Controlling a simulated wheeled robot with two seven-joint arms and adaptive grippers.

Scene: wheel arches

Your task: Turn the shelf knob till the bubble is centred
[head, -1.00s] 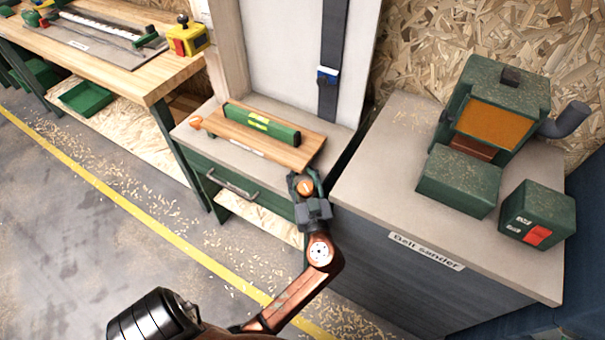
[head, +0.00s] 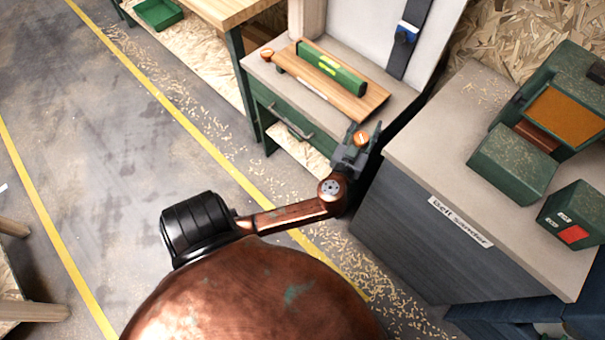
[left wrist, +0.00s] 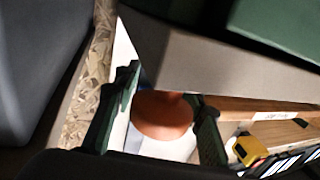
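The wooden shelf board (head: 372,100) lies on the grey-topped green cabinet. A green spirit level (head: 333,70) with yellow-green windows rests on it; its bubble is too small to read. One orange knob (head: 267,54) is at the shelf's left end. Another orange knob (head: 361,138) is at its near right end, by my left gripper (head: 356,148). In the left wrist view this knob (left wrist: 162,116) sits between the two fingers of my left gripper (left wrist: 162,118). The fingers are apart, with a gap visible on the left side. My right gripper is out of view.
The belt sander cabinet (head: 400,220) stands close on the right, with green machine parts (head: 512,162) on top. A narrow gap separates it from the green cabinet (head: 270,108). A workbench (head: 222,12) is at upper left.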

